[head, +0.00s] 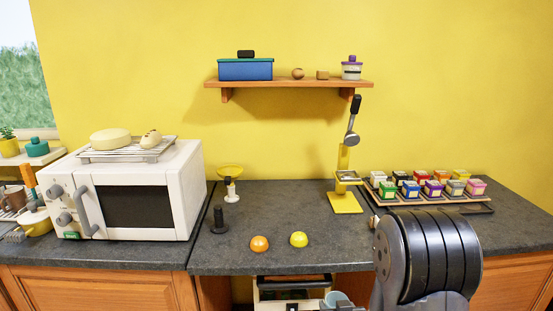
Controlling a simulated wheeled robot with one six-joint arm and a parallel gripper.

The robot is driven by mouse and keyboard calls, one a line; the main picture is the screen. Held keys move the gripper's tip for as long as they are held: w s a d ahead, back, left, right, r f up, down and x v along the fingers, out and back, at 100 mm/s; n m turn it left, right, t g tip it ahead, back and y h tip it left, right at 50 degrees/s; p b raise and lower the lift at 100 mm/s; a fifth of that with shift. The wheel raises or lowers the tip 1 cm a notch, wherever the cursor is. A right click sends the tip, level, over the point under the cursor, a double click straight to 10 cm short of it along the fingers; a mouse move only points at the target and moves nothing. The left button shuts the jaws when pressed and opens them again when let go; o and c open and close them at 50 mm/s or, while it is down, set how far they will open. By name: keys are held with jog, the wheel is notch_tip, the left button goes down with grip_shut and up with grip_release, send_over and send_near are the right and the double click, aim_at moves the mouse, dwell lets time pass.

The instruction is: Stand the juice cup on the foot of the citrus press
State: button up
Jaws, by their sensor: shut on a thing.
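The citrus press (344,158) stands on the dark counter right of centre. It has a yellow foot (345,204), a yellow column, a metal ring holder above the foot and a raised lever with a black handle. The foot's top looks bare. A pale blue-grey cup (336,298), which looks like the juice cup, shows at the bottom edge, below the counter's front edge and partly cut off. My gripper (342,307) is at this cup and shut on it; its fingers are mostly out of frame. My dark arm fills the lower right.
Halved citrus fruits, orange (259,244) and yellow (299,239), lie near the counter's front edge. A rack of colourful jars (432,194) stands right of the press. A yellow dish on a white stand (230,184), a black post (219,220) and a microwave (135,195) are left.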

jog(key=shift+s+a+f+m, duration=0.1)
jog(key=shift+s+f+m, duration=0.05)
jog(key=shift+s+f, duration=0.35)
jog(key=shift+s+a+f+m, duration=0.15)
jog(key=shift+s+f, duration=0.1)
jog(key=shift+f, duration=0.3)
jog(key=shift+f, duration=0.1)
